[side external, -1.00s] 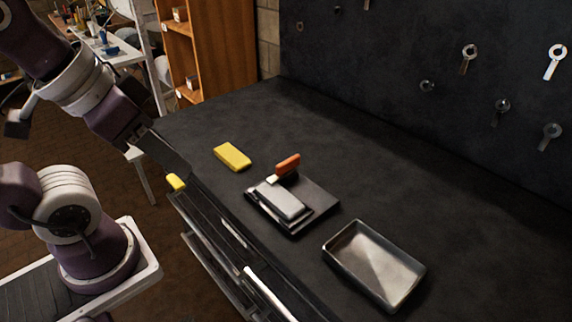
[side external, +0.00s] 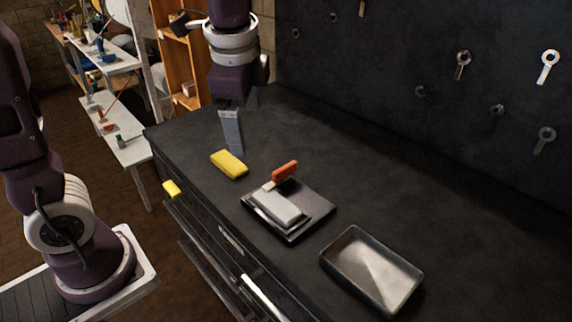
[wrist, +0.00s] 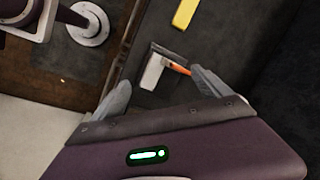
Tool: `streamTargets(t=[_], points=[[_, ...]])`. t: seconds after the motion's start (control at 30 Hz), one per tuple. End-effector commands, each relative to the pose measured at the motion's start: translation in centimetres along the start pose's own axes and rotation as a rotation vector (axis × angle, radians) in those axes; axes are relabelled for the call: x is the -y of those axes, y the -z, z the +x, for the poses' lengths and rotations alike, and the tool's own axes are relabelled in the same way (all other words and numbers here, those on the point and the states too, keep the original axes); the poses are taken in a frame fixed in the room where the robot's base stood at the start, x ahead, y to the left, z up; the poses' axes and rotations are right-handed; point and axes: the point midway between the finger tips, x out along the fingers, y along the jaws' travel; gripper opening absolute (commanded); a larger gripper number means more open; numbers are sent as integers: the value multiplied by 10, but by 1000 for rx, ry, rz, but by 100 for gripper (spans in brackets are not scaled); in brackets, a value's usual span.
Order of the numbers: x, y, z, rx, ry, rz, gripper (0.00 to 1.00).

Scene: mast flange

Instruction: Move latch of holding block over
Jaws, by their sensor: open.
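The holding block (side external: 278,209) is a grey block on a dark square base plate (side external: 316,207) on the black worktop. Its latch (side external: 285,170) has an orange handle that sticks up at the back edge of the block. In the wrist view the block (wrist: 153,72) and the orange latch handle (wrist: 180,69) show between my finger tips, some way off. My gripper (side external: 236,152) points down behind the yellow block, left of the holding block in the side view. It is open and empty (wrist: 161,77), apart from the latch. Its exact height is unclear.
A yellow block (side external: 229,164) lies left of the holding block and also shows in the wrist view (wrist: 185,13). An empty metal tray (side external: 338,280) stands to the right. Tools hang on the dark back wall. The worktop behind the holding block is clear.

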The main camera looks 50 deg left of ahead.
Motion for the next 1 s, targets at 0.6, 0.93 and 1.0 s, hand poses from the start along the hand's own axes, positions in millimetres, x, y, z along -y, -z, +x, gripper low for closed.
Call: streamTargets(t=[0.6, 0.93, 1.0], points=[[55, 72, 164, 243, -117, 726, 87], [55, 65, 191, 240, -112, 724, 87], [55, 65, 191, 240, -112, 723, 87]])
